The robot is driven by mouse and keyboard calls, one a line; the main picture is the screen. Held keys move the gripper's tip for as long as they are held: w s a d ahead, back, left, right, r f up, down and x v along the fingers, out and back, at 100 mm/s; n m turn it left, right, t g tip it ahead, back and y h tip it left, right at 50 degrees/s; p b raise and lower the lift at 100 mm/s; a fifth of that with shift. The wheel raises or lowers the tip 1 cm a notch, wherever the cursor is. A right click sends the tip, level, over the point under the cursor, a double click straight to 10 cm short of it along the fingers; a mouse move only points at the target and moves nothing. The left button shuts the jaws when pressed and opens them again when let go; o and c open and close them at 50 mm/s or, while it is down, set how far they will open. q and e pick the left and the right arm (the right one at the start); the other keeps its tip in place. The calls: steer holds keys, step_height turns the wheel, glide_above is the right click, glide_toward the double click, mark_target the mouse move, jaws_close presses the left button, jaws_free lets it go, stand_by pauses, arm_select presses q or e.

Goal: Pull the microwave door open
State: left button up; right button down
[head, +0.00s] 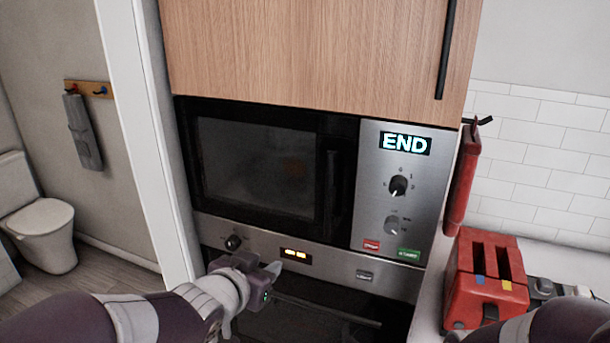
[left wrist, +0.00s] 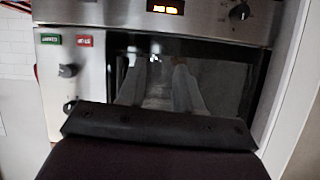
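The built-in microwave (head: 408,235) sits in the middle of the head view, below a wooden cabinet. Its black glass door (head: 255,165) looks shut, with a dark upright handle (head: 332,185) on its right side. My left gripper (head: 272,272) is in front of the oven panel, below and left of the handle and apart from it. Whether its fingers are open is unclear. The left wrist view is upside down and shows the microwave door (left wrist: 200,85) with reflections; dark gripper parts cover the lower picture. My right arm shows at the lower right, but its gripper is out of view.
An oven (head: 320,265) with a knob and lit display sits directly under the microwave. A red toaster (head: 485,275) stands on the counter at the right. A white wall edge (head: 150,140) runs close at the left. A toilet (head: 42,225) is farther left.

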mark_target(327, 191)
arm_select(q)
steer(key=d+r+m+t+h, duration=0.25)
steer(key=d+r+h, duration=0.3)
steer(key=r, duration=0.45)
steer(key=shift+n+t, duration=0.35)
steer(key=shift+n, duration=0.1)
steer(key=p+x, duration=0.1)
steer(key=x, duration=0.3)
steer(key=p+x, duration=0.1)
steer(key=x, duration=0.3)
steer(key=p+x, duration=0.2)
steer(key=x, duration=0.2)
steer(key=shift+w+a+f, duration=0.2)
steer(key=shift+w+f, duration=0.05)
steer(key=shift+w, duration=0.1)
steer(key=shift+w+d, duration=0.1)
steer(key=shift+w, duration=0.25)
steer(key=shift+f, duration=0.1)
jaws_close()
